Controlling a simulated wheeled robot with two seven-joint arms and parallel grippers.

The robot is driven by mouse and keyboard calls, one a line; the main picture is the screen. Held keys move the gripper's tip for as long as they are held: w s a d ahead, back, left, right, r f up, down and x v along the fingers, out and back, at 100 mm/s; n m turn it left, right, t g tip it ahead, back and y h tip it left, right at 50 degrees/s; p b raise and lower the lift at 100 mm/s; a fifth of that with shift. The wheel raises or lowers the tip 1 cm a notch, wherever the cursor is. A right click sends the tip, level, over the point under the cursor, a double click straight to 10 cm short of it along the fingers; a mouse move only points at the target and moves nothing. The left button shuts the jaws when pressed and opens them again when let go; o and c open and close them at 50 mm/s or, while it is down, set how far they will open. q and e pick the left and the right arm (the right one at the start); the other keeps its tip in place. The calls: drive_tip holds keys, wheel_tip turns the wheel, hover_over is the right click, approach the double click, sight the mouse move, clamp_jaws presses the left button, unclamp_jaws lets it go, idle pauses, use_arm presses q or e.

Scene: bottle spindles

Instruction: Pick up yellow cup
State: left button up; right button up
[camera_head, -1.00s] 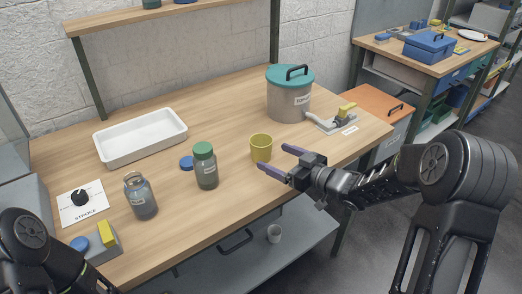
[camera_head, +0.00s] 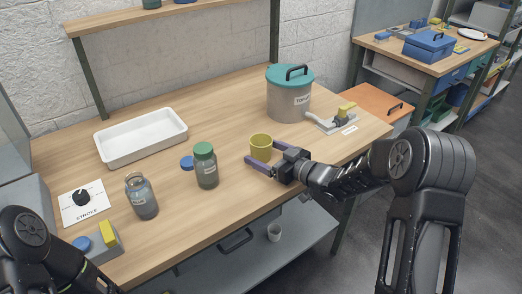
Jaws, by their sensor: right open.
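The yellow cup (camera_head: 260,147) stands upright on the wooden workbench, near the middle of its front half. My right gripper (camera_head: 262,157) comes in from the right, with its purple fingers spread. One finger reaches behind or beside the cup's right side and the other lies in front of it. The cup appears to be at the opening between the fingertips; whether a finger touches it I cannot tell. My left arm shows at the lower left, and its gripper is not visible.
A green-capped bottle (camera_head: 205,165) and blue cap (camera_head: 187,163) stand left of the cup.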

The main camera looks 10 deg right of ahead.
drive_tip(key=c, duration=1.5)
drive_tip(key=shift+o, duration=0.2)
drive_tip(key=shift+r, duration=0.1)
wheel_tip(320, 180, up, 10)
idle(0.4)
